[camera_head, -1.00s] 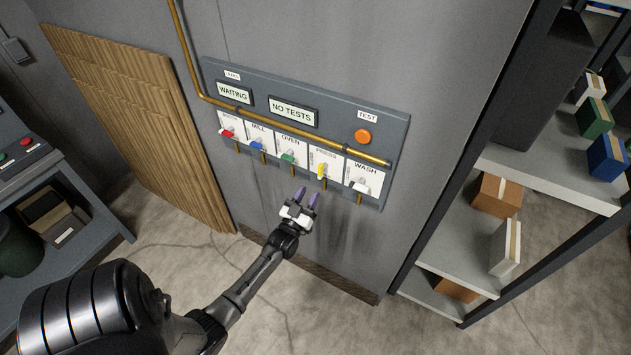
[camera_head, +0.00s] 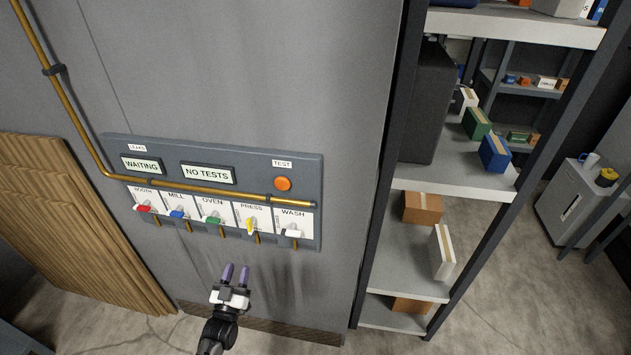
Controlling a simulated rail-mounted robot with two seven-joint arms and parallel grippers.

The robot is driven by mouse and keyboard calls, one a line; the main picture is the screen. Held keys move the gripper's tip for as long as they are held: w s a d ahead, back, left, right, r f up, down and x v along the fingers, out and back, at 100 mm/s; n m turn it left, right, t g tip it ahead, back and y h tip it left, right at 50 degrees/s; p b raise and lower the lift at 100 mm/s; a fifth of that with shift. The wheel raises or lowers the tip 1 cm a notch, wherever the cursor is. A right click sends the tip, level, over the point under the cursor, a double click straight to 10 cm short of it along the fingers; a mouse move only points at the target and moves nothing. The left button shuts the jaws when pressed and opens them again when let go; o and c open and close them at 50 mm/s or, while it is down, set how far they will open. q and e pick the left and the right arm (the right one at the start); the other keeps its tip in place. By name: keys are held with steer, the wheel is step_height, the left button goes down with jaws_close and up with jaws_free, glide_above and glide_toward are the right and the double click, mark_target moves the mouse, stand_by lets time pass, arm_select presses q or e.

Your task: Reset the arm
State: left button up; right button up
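My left gripper (camera_head: 235,274) is in front of the grey wall, below the switch panel (camera_head: 313,192). Its two purple-tipped fingers point up and stand apart, with nothing between them. It is clear of the switches. The panel carries a red switch (camera_head: 143,208), a blue switch (camera_head: 177,213), a green switch (camera_head: 211,219), a yellow switch (camera_head: 250,226) and a white switch (camera_head: 292,233). Their labels include MILL, OVEN, PRESS and WASH. The displays read WAITING (camera_head: 142,165) and NO TESTS (camera_head: 207,174). My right gripper is out of view.
An orange TEST button (camera_head: 283,184) sits at the panel's upper right. A brass pipe (camera_head: 75,120) runs down the wall and across the panel. A shelf rack (camera_head: 455,180) with several boxes stands at right. Wooden boards (camera_head: 75,220) lean at left. Bare floor shows at lower right.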

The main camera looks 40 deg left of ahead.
arm_select(q)
steer(key=shift+w+f, duration=0.1)
steer(key=w+d+f+m+g+h, duration=0.2)
steer(key=d+f+g+h, duration=0.1)
steer(key=f+g+h, duration=0.45)
steer(key=s+d+r+m+g+h, duration=0.1)
steer(key=s+d+r+m+g, duration=0.2)
steer(key=d, duration=0.5)
steer(key=s+d+r+m+g+h, duration=0.1)
steer(key=s+d+r, duration=0.2)
steer(key=s+d, duration=0.3)
steer(key=s+d+r+m+g+h, duration=0.1)
steer(key=s+d+r+g+h, duration=0.15)
steer(key=d, duration=0.65)
steer(key=s+d+f+m+g, duration=0.15)
steer(key=s+d, duration=0.25)
steer(key=s, duration=0.4)
step_height(320, 180, up, 25)
steer(key=p, duration=2.5)
steer(key=shift+a, duration=0.25)
steer(key=shift+s, duration=0.1)
